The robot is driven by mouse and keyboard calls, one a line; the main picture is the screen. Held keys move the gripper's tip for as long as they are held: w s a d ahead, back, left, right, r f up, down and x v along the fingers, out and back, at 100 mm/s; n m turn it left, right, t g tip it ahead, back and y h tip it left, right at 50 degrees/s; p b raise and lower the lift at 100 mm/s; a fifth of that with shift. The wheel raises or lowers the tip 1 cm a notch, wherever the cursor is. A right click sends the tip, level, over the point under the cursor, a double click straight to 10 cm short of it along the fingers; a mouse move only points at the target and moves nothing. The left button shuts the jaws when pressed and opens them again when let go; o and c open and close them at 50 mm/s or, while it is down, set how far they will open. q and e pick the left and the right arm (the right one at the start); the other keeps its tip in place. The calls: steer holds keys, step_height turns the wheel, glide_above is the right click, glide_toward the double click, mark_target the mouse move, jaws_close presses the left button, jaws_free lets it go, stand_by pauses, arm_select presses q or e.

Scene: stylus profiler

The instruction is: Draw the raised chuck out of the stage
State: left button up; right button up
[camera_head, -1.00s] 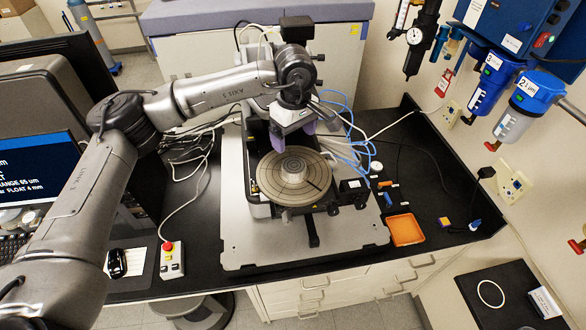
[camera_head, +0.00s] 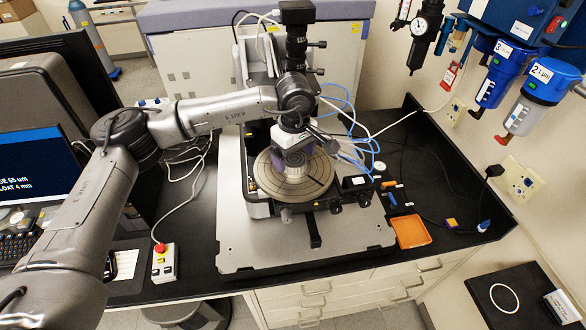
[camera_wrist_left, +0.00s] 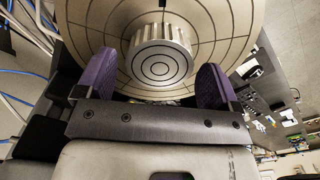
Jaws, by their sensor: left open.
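The round stage (camera_head: 314,186), a pale disc with dark ring and spoke lines, sits on the instrument in the middle of the bench. It fills the top of the left wrist view (camera_wrist_left: 240,22). The raised chuck (camera_wrist_left: 158,62), a ribbed metal knob with rings on its face, stands at the stage's centre. My left gripper (camera_head: 290,164) is over the stage and hides much of the chuck in the head view. Its purple fingers are open, one on each side of the chuck, with a visible gap in the wrist view (camera_wrist_left: 155,78). My right gripper is out of view.
A black microscope column (camera_head: 297,45) rises behind the stage. Blue and white cables (camera_head: 350,125) run to its right. An orange tray (camera_head: 410,231) and a control box with a red button (camera_head: 163,262) lie on the bench. A monitor (camera_head: 38,170) stands at left.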

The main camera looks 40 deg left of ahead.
arm_select(q)
steer(key=shift+f, duration=0.35)
steer(key=shift+c, duration=0.2)
steer(key=c, duration=1.4)
steer(key=shift+r, duration=0.55)
steer(key=shift+r+p, duration=0.2)
steer(key=shift+p, duration=0.1)
